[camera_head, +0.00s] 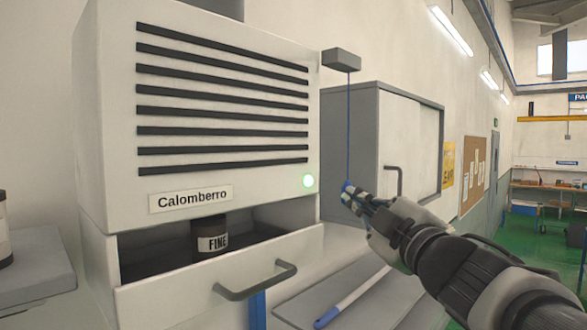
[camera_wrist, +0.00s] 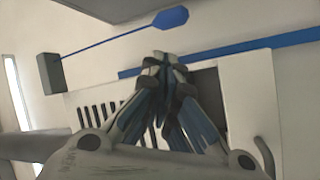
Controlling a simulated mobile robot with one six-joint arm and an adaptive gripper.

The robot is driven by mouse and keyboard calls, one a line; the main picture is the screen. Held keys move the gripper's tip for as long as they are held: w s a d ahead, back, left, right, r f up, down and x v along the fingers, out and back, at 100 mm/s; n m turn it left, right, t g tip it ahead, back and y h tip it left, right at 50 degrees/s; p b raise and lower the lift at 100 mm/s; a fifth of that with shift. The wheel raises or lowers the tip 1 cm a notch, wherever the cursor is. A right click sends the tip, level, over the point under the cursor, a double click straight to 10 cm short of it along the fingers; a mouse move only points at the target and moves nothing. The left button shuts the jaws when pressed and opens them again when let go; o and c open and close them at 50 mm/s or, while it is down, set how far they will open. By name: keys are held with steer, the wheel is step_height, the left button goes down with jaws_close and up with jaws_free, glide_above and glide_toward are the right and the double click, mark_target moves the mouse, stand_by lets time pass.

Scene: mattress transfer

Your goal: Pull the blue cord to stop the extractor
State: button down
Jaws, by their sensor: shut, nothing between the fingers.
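The blue cord (camera_head: 348,120) hangs straight down from a small grey box (camera_head: 342,60) on the wall beside the extractor (camera_head: 225,100). Its blue end knob (camera_head: 347,186) shows at my gripper's tips in the head view. In the wrist view the cord (camera_wrist: 110,38) runs from the box (camera_wrist: 50,73) to the knob (camera_wrist: 171,18), which lies past the fingertips with a visible gap. My gripper (camera_head: 353,196) is shut and empty; its closed fingers also show in the wrist view (camera_wrist: 164,65).
The extractor's drawer (camera_head: 215,285) is pulled out, with a dark jar labelled FINE (camera_head: 212,240) inside. A grey wall cabinet (camera_head: 408,150) stands behind my gripper. A white and blue handled tool (camera_head: 352,297) lies on a grey surface below. Open floor (camera_head: 530,235) is at the far right.

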stand_by(0.3)
steer(key=p+x, duration=0.2)
steer(key=x, duration=0.8)
steer(key=shift+f, duration=0.15)
